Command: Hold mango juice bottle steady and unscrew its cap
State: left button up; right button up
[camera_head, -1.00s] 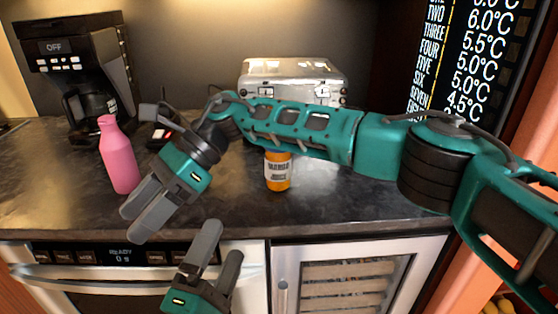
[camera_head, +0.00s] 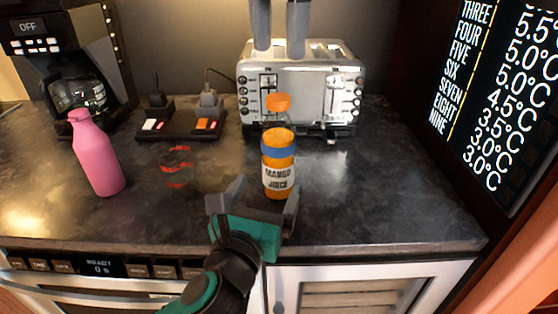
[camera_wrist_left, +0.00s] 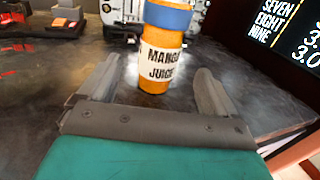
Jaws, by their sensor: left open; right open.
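The orange mango juice bottle (camera_head: 278,177), with a blue band and white label, stands upright on the counter. My right gripper (camera_head: 279,50) points down from the top edge, open and empty, above the cap. My left gripper (camera_head: 266,198) is open at the bottle's near side, its fingers spread left and right of it. In the left wrist view the bottle (camera_wrist_left: 160,62) stands between and slightly beyond the fingertips; its top is cut off.
A silver toaster (camera_head: 300,80) stands behind the bottle. A pink bottle (camera_head: 96,155) and coffee maker (camera_head: 70,60) are at left. A temperature screen (camera_head: 490,90) is at right. The counter (camera_head: 380,190) right of the bottle is clear.

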aim_at(281, 161)
pick_arm(q)
jog(key=x, duration=0.9)
jog(key=shift+w+d, duration=0.1)
jog(key=shift+w, duration=0.25)
pick_arm(e)
jog(key=shift+f, duration=0.1)
